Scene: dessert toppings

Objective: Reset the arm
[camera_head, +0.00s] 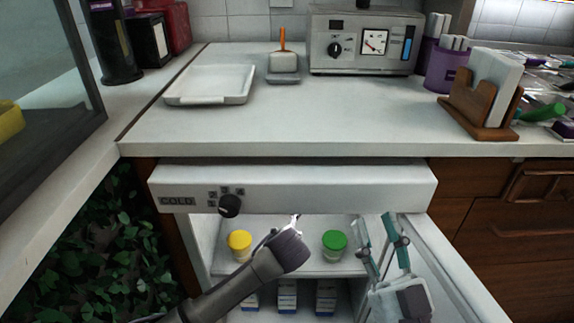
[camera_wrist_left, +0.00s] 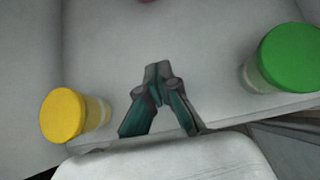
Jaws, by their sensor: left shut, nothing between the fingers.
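My left gripper (camera_head: 296,220) reaches into the open fridge between two lidded jars. In the left wrist view its fingers (camera_wrist_left: 157,72) are shut with nothing between them. The jar with a yellow lid (camera_head: 240,242) stands on the upper shelf to its left, also seen in the left wrist view (camera_wrist_left: 64,116). The jar with a green lid (camera_head: 334,242) stands to its right, also in the left wrist view (camera_wrist_left: 290,58). My right gripper (camera_head: 374,222) is at the fridge's right side with its fingers apart and empty.
The fridge's white control panel (camera_head: 300,187) with a black knob lies above the opening. Its door (camera_head: 455,275) stands open at the right. Several cartons (camera_head: 287,296) stand on the lower shelf. The counter above holds a white tray (camera_head: 212,82), an oven (camera_head: 366,42) and a wooden holder (camera_head: 482,112).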

